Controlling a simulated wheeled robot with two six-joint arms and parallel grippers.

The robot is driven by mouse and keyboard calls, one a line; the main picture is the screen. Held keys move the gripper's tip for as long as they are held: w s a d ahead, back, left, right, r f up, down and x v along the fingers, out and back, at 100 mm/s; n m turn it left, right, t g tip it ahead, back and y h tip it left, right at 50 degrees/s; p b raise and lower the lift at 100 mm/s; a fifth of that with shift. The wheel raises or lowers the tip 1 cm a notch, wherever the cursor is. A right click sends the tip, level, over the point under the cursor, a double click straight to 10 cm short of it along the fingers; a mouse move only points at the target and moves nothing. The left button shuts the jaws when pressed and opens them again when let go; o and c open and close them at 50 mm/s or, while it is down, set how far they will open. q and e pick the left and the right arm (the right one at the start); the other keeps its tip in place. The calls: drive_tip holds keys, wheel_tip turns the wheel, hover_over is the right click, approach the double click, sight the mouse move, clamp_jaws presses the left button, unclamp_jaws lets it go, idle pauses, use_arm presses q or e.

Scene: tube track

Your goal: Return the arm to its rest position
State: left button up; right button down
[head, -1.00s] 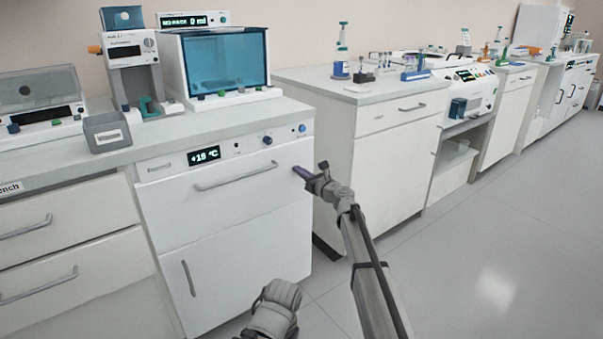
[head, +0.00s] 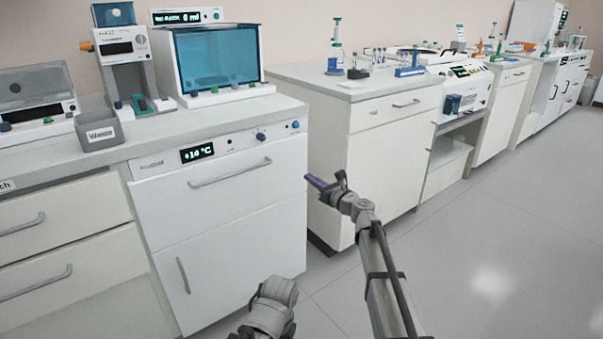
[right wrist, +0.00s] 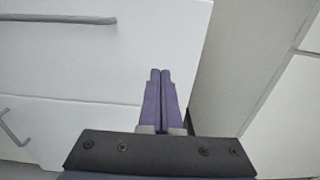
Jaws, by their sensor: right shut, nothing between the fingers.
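My right gripper (head: 318,182) has purple fingers and is held in the air in front of the white cabinet. In the right wrist view its two fingers (right wrist: 160,95) lie side by side, shut, with nothing between them. The cabinet's upper front (head: 225,210), with a bar handle, is closed below a panel with a lit temperature display (head: 197,153). A grey part of my other arm shows at the bottom middle of the head view. My left gripper's fingers do not show.
A grey bin (head: 98,132) and a blue-windowed device (head: 208,60) stand on the left counter. A second white cabinet (head: 385,170) stands right of the gripper, beyond a gap. The grey floor (head: 490,240) at right is clear.

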drive_tip(key=s+f+n+g+h, duration=0.2)
drive_tip(key=s+f+n+g, duration=0.3)
drive_tip(key=s+f+n, duration=0.55)
drive_tip(key=s+f+n+g+h, duration=0.1)
drive_tip(key=s+f+n+g, duration=0.35)
drive_tip(key=s+n, duration=0.6)
drive_tip(key=s+d+f+n+g+h, duration=0.2)
drive_tip(key=s+d+f+n+h, duration=0.15)
drive_tip(key=s+d, duration=0.35)
drive_tip(key=s+d+f+n+g+h, duration=0.2)
drive_tip(key=s+d+f+n+h, duration=0.15)
drive_tip(key=s, duration=0.65)
drive_tip(key=s+a+r+n+g+h+p, duration=0.1)
drive_tip(key=s+a+r+n+h+p, duration=0.15)
drive_tip(key=s+a+n, duration=0.4)
wheel_tip(320, 180, up, 38)
drive_tip(key=a+m+p, duration=0.2)
drive_tip(key=p, duration=3.5)
drive_tip(key=shift+a+f+y+p, duration=0.15)
drive_tip(key=shift+a+y+p, duration=0.15)
drive_tip(key=shift+y, duration=0.05)
